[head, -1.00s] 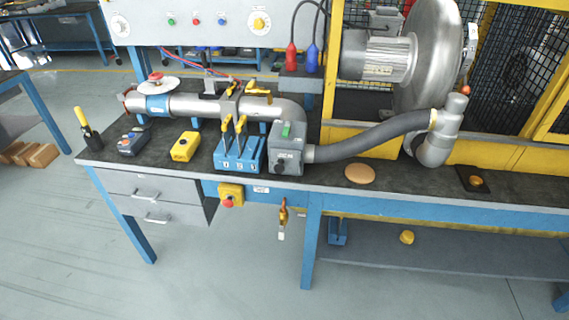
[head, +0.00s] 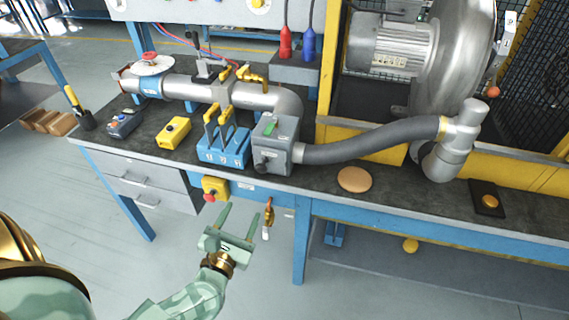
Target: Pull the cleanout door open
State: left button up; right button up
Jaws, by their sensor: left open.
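I cannot tell for certain which part is the cleanout door. The silver pipe (head: 190,90) lies along the back of the bench, with a white disc with a red knob (head: 150,63) near its left end. Its right end bends down behind a grey box (head: 275,145) with a green switch. My left gripper (head: 240,211) is open and empty, its pale green fingers pointing up in front of the bench. It is below the bench's front edge in the picture and touches nothing that I can see. My right gripper is not in view.
A grey hose (head: 370,142) runs from the box to the blower (head: 450,65). A blue lever block (head: 224,146) stands left of the box. A yellow button box (head: 215,188) and a hanging tag (head: 267,220) are near my gripper. A tan disc (head: 354,179) lies on the bench.

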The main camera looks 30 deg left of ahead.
aim_at(261, 170)
pick_arm(q)
jog(key=shift+n, duration=0.3)
jog(key=x, duration=0.5)
jog(key=b+x, duration=0.1)
jog(key=x, duration=0.9)
jog(key=shift+a+b, duration=0.3)
jog(key=shift+w+a, duration=0.1)
jog(key=shift+w, duration=0.4)
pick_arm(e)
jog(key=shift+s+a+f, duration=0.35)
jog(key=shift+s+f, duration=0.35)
pick_arm(q)
jog(key=shift+c, duration=0.3)
grip_shut()
